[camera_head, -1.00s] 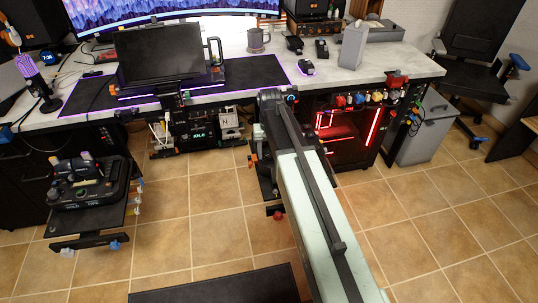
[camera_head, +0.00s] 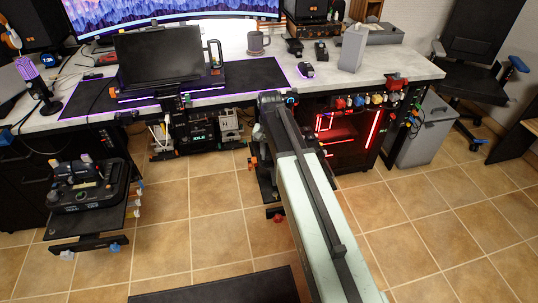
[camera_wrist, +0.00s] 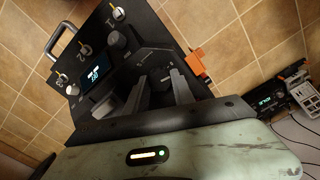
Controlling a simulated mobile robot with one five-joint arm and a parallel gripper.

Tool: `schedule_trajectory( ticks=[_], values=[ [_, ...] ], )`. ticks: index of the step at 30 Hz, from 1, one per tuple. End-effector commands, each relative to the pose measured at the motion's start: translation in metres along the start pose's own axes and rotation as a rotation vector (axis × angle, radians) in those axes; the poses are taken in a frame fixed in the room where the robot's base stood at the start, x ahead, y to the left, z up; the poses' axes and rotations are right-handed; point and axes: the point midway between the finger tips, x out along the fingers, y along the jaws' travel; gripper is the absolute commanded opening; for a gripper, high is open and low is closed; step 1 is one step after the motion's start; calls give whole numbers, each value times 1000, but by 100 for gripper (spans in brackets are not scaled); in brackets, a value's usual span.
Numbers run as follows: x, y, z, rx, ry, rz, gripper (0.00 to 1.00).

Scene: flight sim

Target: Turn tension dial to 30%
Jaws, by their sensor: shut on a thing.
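The dark control panel (camera_wrist: 125,60) fills the middle of the wrist view, with a small lit display (camera_wrist: 97,73) and several knobs. My gripper (camera_wrist: 158,78) has its two grey fingers on either side of a dark dial at the panel's lower right. It is shut on this dial, taken here as the tension dial. The fingers and shadow hide most of the dial, and its mark and label cannot be read. The display digits are too small to read surely. In the head view my arm covers the gripper; only an edge of the panel (camera_head: 269,190) shows beside it.
An orange part (camera_wrist: 198,65) sticks out at the panel's right edge. The desk (camera_head: 400,75) stands behind, with a grey bin (camera_head: 423,135) at right.

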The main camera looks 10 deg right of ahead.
Motion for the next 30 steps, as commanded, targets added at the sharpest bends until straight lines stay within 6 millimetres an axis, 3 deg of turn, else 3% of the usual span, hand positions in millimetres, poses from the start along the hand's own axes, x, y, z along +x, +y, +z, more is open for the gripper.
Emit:
schedule_trajectory(
  ticks=[15, 30],
  values=[
    [0, 1, 0, 454, 0, 0, 0],
    [0, 1, 0, 664, 0, 0, 0]
  ],
)
